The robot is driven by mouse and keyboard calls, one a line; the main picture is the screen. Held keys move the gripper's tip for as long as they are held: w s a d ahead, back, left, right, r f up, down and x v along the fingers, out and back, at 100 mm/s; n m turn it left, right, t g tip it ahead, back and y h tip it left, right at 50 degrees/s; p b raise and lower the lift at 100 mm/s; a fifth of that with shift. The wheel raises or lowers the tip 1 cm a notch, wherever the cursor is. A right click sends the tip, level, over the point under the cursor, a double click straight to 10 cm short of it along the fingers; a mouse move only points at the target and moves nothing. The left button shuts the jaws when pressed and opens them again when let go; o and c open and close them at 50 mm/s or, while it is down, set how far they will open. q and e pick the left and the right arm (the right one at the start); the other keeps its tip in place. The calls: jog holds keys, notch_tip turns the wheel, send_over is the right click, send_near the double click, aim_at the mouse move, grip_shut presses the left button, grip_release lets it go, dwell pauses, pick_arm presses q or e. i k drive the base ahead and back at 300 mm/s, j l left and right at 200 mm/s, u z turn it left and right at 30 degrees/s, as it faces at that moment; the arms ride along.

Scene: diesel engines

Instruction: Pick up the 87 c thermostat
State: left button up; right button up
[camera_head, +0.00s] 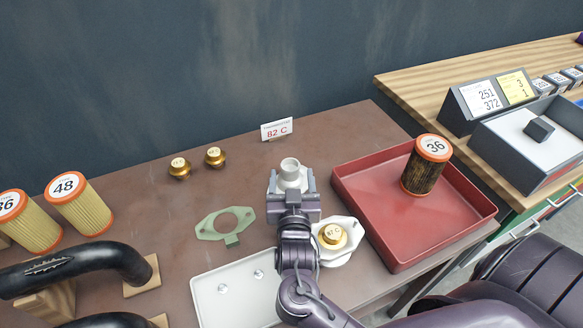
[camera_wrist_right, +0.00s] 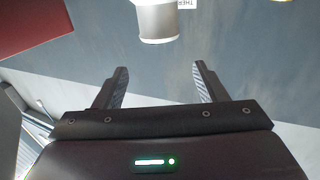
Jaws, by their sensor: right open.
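The brass 87 C thermostat (camera_head: 333,235) sits in a white flanged housing (camera_head: 347,226), right of my right wrist in the head view. My right gripper (camera_head: 292,182) is open with nothing between its fingers. It is over the table behind and left of that thermostat, beside a white piece with a short round neck (camera_head: 289,166). The right wrist view shows the open fingers (camera_wrist_right: 159,68) with that white piece (camera_wrist_right: 157,22) beyond them. The 87 C thermostat cannot be made out in the wrist view. My left gripper is not in view.
Two other brass thermostats (camera_head: 180,168) (camera_head: 215,157) stand at the back, near an 82 C card (camera_head: 277,129). A green gasket (camera_head: 225,223) and white tray (camera_head: 235,296) lie left of my arm. A red tray (camera_head: 400,248) holding a 36 filter (camera_head: 426,165) is right.

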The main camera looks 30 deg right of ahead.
aim_at(332, 237)
jog(key=k, duration=1.5)
